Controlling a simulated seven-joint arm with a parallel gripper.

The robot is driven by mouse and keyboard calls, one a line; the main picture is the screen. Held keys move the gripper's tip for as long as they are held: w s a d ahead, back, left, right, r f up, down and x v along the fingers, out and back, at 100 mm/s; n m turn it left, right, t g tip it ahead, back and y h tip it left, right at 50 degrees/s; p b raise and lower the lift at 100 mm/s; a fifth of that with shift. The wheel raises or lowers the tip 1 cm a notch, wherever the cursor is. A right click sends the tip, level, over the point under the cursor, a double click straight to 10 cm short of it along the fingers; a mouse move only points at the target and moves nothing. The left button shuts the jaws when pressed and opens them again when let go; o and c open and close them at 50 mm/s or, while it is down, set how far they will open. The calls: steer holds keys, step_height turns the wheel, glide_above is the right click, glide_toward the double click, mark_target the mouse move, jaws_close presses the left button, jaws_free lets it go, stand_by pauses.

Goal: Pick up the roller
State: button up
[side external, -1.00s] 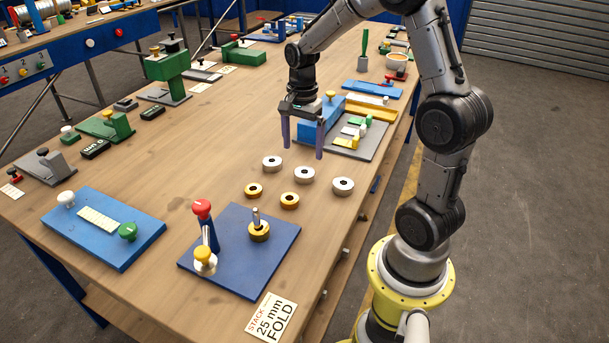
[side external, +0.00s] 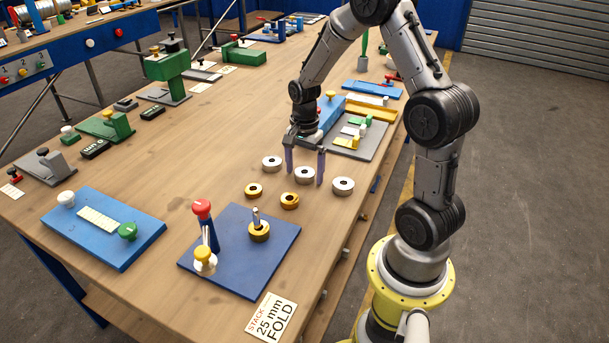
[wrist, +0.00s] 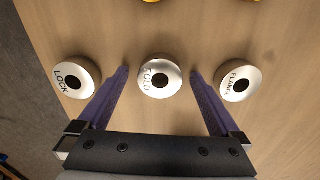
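Three silver rollers with dark centre holes stand in a row on the wooden bench. In the wrist view they read LOCK (wrist: 76,77), FOLD (wrist: 158,77) and, partly legible, FLANG (wrist: 240,83). My gripper (side external: 305,174) is open, with its two purple fingers pointing down on either side of the middle FOLD roller (side external: 304,176). In the wrist view the fingertips (wrist: 160,72) flank that roller with a gap on each side. The outer silver rollers (side external: 272,163) and (side external: 343,186) stand outside the fingers.
Two gold rings (side external: 253,190) and (side external: 290,201) lie in front of the silver row. A dark blue plate (side external: 270,265) carries a post with a gold ring and a red-knobbed lever. A card reads STACK 25 mm FOLD (side external: 271,316). A grey board (side external: 372,150) lies behind.

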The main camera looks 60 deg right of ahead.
steer(key=shift+r, duration=0.1)
jaws_close()
steer(key=shift+r, duration=0.15)
